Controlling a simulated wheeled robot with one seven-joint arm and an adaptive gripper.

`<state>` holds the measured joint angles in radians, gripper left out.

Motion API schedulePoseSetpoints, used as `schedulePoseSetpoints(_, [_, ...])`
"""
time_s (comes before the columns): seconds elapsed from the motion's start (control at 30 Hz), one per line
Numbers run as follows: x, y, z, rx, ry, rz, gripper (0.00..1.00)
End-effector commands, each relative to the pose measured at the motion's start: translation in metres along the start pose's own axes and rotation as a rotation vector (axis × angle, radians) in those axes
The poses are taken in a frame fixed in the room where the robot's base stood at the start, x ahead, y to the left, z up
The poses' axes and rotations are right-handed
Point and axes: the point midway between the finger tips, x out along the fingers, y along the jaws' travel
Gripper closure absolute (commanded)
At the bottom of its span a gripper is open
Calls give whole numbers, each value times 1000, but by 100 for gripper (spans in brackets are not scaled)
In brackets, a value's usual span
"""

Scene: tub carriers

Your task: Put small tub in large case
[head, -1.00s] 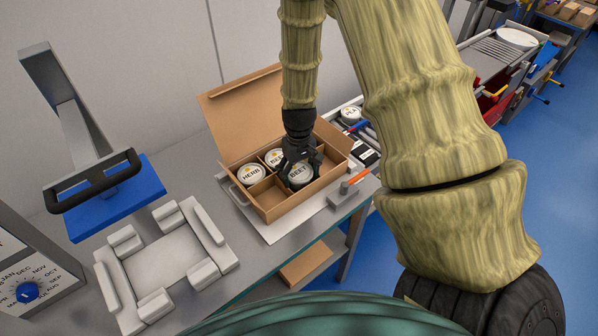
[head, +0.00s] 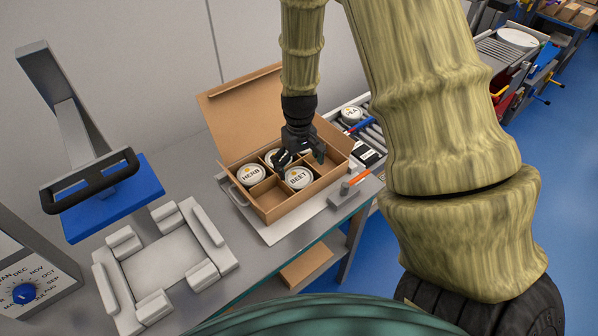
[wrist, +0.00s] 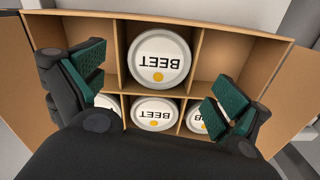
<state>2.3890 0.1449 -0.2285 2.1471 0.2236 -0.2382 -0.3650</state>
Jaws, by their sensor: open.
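The open cardboard case (head: 292,207) stands on the bench, its lid raised at the back and its inside divided into compartments. A white BEET tub (head: 298,179) sits in the front middle compartment, label up; it also shows in the wrist view (wrist: 159,58). In the back row are a HERB tub (head: 251,174), another BEET tub (wrist: 154,113) and a partly hidden tub (wrist: 109,102). The front left and front right compartments are empty. My gripper (head: 302,157) is open and empty above the case, its fingers apart on either side of the front BEET tub.
A roller tray with another tub (head: 351,114) is right of the case. An orange-handled tool (head: 354,183) lies near the case's right corner. A white padded fixture (head: 165,262) and a blue-plated stand (head: 113,199) are to the left.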

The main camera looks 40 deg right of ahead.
Motion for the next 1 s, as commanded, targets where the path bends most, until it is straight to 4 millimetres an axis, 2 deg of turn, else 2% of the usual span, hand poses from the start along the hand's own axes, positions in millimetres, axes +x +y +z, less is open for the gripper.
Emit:
schedulePoseSetpoints(0.7, [-78,0,-1,1,2,0,1])
schedulePoseSetpoints(1.0, [-91,0,0,1,0,0,1])
